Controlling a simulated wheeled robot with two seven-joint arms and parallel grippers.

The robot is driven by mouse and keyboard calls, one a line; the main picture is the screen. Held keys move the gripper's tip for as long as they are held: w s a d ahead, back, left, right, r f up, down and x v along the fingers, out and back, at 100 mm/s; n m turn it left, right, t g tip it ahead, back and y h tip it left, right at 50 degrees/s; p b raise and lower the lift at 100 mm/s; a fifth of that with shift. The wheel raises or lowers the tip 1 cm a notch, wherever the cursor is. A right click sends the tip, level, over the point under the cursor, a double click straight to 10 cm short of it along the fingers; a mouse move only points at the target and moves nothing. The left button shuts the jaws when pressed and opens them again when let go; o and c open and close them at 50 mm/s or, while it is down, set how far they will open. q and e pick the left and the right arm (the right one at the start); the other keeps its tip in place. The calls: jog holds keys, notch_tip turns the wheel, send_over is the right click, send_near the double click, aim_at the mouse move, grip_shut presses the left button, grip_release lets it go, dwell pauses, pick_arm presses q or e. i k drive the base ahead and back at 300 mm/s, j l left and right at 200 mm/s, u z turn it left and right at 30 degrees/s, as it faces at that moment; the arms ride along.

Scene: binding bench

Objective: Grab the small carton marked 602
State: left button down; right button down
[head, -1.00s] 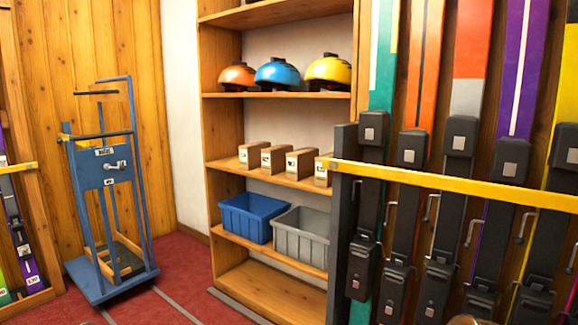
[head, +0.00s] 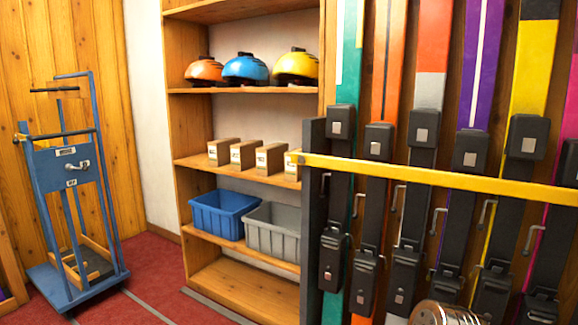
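Several small tan cartons stand in a row on the middle shelf of the wooden shelving: the leftmost carton (head: 224,151), a second carton (head: 244,154), a third carton (head: 270,159) and, furthest right, a carton (head: 293,168) partly hidden behind the end of the yellow bar. They have pale labels on their front ends, too small to read, so I cannot tell which is marked 602.
The wooden shelving (head: 186,130) also holds helmets (head: 245,69) above and a blue bin (head: 222,215) and grey bin (head: 272,232) below. A ski rack with a yellow bar (head: 430,177) stands close at right. A blue trolley (head: 65,190) stands left on red carpet.

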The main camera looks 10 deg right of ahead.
aim_at(243, 154)
jog(key=z, duration=0.2)
jog(key=i+j+z, duration=0.35)
jog(key=j+z, duration=0.2)
jog(key=i+j+z, duration=0.1)
jog(key=j+z, duration=0.15)
jog(key=j, duration=0.1)
